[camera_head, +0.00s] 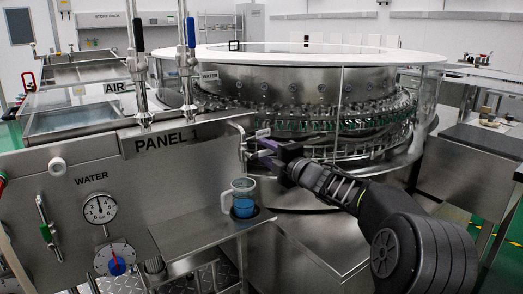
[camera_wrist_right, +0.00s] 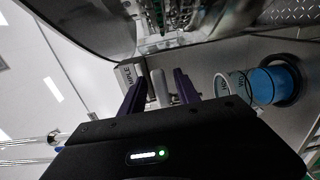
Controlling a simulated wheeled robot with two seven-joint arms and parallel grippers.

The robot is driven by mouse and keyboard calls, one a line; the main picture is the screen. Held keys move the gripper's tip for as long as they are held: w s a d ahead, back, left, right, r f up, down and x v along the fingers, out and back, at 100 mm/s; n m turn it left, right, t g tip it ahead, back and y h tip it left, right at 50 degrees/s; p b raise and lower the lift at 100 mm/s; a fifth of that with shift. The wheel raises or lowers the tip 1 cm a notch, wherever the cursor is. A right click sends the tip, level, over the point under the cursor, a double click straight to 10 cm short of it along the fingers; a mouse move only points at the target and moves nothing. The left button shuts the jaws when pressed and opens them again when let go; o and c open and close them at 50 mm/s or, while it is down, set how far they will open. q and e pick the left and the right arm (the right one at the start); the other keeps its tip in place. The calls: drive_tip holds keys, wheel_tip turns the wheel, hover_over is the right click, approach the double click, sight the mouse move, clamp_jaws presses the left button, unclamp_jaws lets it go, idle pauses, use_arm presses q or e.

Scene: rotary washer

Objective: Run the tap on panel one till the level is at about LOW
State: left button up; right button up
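Panel one (camera_head: 170,165) is a steel front with a tap (camera_head: 240,130) at its right edge. A clear jug (camera_head: 241,187) with a white handle stands upright below the tap, its lower part filled with blue liquid. The jug shows at the right of the wrist view (camera_wrist_right: 235,85); its level marks are too small to read. My right gripper (camera_head: 268,148) is at the tap, above the jug. In the right wrist view its purple fingers (camera_wrist_right: 160,92) are apart, either side of a pale tap handle (camera_wrist_right: 160,87); contact is unclear. My left gripper is out of view.
The jug stands on a steel shelf (camera_head: 190,235). A water gauge (camera_head: 99,209) and a dial with a blue knob (camera_head: 116,264) are on the panel's left. The rotary washer (camera_head: 290,80) with its clear guard stands close behind. A SAMPLE label (camera_wrist_right: 129,72) is beside the tap.

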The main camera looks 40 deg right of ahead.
sight(268, 153)
drive_tip(key=s, duration=0.5)
idle(0.5)
